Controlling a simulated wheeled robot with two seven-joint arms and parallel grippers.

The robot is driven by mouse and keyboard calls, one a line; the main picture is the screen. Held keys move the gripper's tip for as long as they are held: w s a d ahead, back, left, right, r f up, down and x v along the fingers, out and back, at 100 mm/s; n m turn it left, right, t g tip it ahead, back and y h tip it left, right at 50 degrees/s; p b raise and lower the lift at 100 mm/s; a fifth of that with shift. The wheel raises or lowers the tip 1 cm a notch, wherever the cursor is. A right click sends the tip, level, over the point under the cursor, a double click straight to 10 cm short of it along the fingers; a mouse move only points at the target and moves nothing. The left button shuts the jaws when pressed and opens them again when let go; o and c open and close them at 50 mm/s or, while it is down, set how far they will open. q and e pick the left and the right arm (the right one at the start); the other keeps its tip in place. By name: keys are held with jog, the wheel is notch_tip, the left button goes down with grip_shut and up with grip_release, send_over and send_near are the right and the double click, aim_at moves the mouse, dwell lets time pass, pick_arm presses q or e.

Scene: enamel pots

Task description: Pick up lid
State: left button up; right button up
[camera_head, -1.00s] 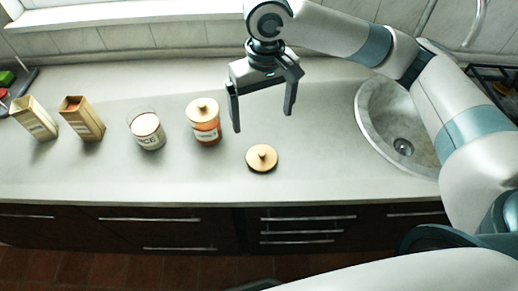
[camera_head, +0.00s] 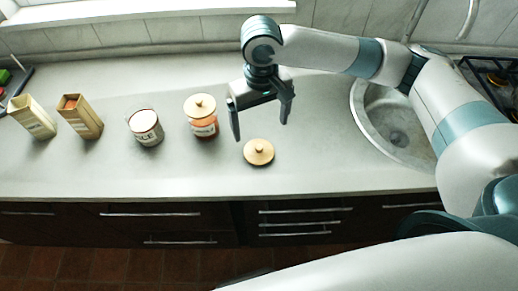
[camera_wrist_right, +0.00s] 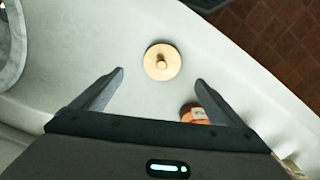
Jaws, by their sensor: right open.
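A round wooden lid (camera_head: 258,152) with a small knob lies flat on the counter, near its front edge. It also shows in the right wrist view (camera_wrist_right: 162,62), ahead of and between the fingertips. My right gripper (camera_head: 260,130) is open and empty, with its fingers pointing down above the counter around the lid's back side. In the wrist view the right gripper (camera_wrist_right: 160,78) has its fingers wide apart, and neither touches the lid. My left gripper is not in view.
A jar with orange contents and a wooden lid (camera_head: 201,116) stands close left of my right gripper; it also shows beside a finger in the wrist view (camera_wrist_right: 195,114). Two tall boxes (camera_head: 80,116) stand farther left. A round sink (camera_head: 394,128) is at the right. The counter (camera_head: 320,165) is clear around the lid.

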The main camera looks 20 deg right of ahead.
jog(key=p, duration=0.1)
send_over(259, 147)
jog(key=f, duration=0.5)
jog(key=shift+d+f, duration=0.2)
jog(key=shift+f, duration=0.15)
jog(key=shift+f+p, duration=0.25)
jog(key=shift+p, duration=0.05)
jog(key=f, duration=0.1)
jog(key=f+p, duration=0.1)
jog(key=f, duration=0.2)
jog(key=shift+a+p, duration=0.25)
jog(key=shift+p, duration=0.1)
jog(key=shift+f, duration=0.35)
jog(key=shift+c, duration=0.3)
jog(key=c, duration=1.1)
